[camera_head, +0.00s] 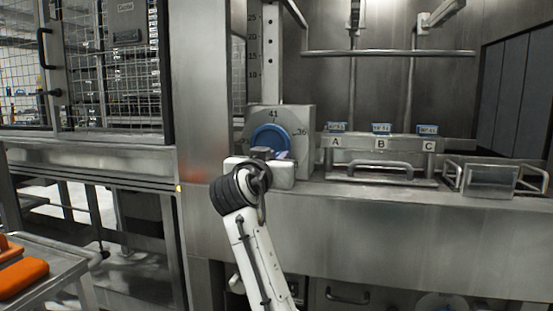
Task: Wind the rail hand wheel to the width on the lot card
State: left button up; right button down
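The rail hand wheel (270,131) is a blue ring on a grey dial plate (304,118) at the back of the steel counter. The numbers 41, at the top, and 36, at the right, show on the plate. My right arm comes up from the bottom, and its white gripper (268,154) is in front of the wheel's lower part, hiding it. Dark fingertips overlap the wheel; I cannot tell whether they touch it or are closed. A small purple-blue patch shows beside them. My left gripper is not in view. I cannot make out a readable lot card.
Brackets lettered A (336,142), B (381,144) and C (429,145) with small blue displays stand right of the dial. A vertical scale (265,50) rises behind the dial. Orange items (22,277) lie on a cart at lower left.

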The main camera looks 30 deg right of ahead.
jog(key=shift+w+a+f+m+b, duration=0.15)
jog(key=shift+f+m+b, duration=0.25)
jog(key=shift+m, duration=0.4)
jog(key=shift+r, duration=0.1)
jog(key=shift+m, duration=0.3)
jog(key=c, duration=1.6)
grip_release()
jog(key=shift+c, duration=0.2)
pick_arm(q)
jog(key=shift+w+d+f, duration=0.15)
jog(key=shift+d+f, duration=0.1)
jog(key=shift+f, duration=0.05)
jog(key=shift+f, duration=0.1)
